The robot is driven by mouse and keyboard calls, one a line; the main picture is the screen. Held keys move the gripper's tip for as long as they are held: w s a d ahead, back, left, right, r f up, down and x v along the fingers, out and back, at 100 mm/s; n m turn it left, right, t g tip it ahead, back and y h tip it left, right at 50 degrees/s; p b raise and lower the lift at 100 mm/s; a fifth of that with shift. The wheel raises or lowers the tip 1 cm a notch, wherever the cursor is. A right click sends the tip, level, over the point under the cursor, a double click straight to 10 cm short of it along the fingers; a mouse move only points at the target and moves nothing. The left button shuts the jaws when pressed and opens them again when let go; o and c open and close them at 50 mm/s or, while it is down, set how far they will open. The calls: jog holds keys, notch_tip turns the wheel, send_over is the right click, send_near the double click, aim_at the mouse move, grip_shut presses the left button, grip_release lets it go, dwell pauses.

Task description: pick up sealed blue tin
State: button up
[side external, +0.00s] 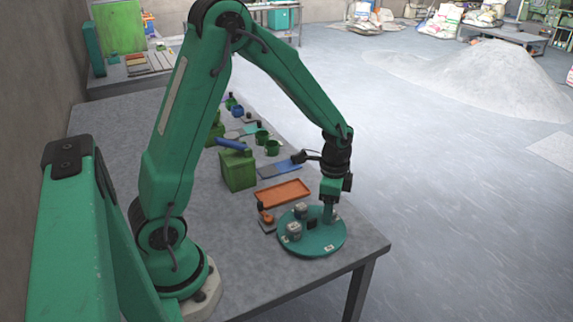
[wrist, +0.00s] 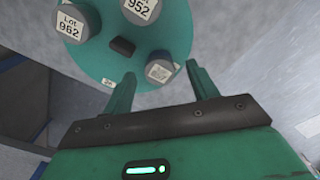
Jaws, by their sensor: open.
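A round teal tray (side external: 325,243) near the table's front right corner holds grey labelled tins. One tin (side external: 293,232) is at its left and another (side external: 300,210) is behind it. In the wrist view the tins labelled Lot 962 (wrist: 70,22) and Lot 952 (wrist: 140,10) stand apart, and a third tin (wrist: 159,71) is closest to the fingers. In the side view my gripper (side external: 327,214) is low over the tray.
A small dark block (wrist: 122,46) sits mid-tray. An orange tray (side external: 283,193), a green canister (side external: 238,171) and a blue cup (side external: 237,110) are farther back on the table. The table's right edge runs close beside the round tray.

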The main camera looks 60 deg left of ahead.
jog(key=shift+f, duration=1.1)
jog(key=c, duration=1.1)
jog(key=shift+r, duration=0.15)
jog(key=shift+r, duration=0.5)
jog(key=r, duration=0.3)
jog(key=shift+d+r, duration=0.1)
jog(key=shift+d, duration=0.1)
jog(key=s+d+r, duration=0.1)
jog(key=d+r, duration=0.1)
jog(key=d, duration=0.1)
jog(key=s+d+r, duration=0.2)
jog(key=d, duration=0.1)
jog(key=s+d+r, duration=0.2)
jog(key=d, duration=0.2)
jog(key=shift+s+r, duration=0.15)
jog(key=shift+r, duration=0.1)
